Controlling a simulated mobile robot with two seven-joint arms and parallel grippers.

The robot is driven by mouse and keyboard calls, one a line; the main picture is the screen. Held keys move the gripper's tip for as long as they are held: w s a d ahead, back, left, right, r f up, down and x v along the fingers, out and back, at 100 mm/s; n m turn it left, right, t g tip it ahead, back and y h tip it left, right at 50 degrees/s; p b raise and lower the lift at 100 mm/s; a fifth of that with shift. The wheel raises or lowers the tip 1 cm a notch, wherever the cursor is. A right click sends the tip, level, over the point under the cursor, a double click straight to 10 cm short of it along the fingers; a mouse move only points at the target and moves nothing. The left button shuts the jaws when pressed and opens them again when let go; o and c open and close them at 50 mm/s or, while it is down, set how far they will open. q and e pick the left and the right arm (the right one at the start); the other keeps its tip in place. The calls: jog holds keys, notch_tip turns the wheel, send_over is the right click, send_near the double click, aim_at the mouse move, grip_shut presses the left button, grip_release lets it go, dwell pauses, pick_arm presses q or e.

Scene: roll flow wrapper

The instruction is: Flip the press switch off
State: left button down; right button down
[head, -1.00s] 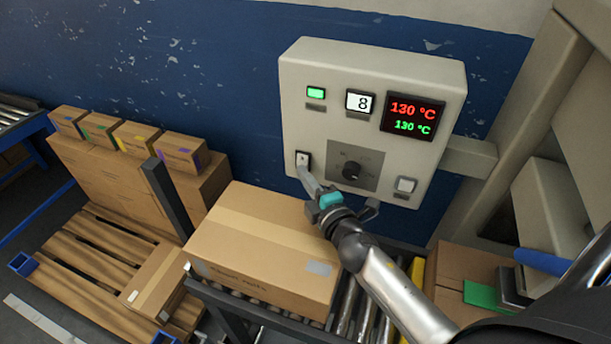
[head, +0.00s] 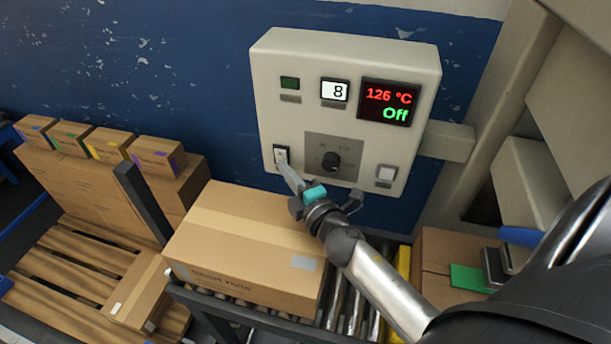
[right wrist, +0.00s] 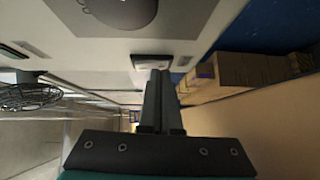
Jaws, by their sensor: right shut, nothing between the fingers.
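The shut fingers also show in the right wrist view (right wrist: 158,95), in front of the switch (right wrist: 152,61). The green lamp (head: 290,83) is dark. The display (head: 387,103) reads 126 °C in red and "Off" in green. My left gripper is not in view.
A dial (head: 331,161) and a second white switch (head: 386,174) sit right of the rocker switch. A large carton (head: 243,245) stands on the roller conveyor (head: 347,310) just below the gripper. Small boxes (head: 107,143) and a pallet (head: 67,265) are at left.

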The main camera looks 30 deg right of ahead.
jog(key=s, duration=0.4)
jog(key=s+b, duration=0.1)
jog(key=s, duration=0.8)
jog(key=shift+a+r+b, duration=0.2)
jog(key=shift+a+b, duration=0.15)
jog(key=shift+a, duration=0.05)
jog(key=shift+s+r, duration=0.15)
jog(key=shift+s, duration=0.65)
jog(key=shift+a, duration=0.1)
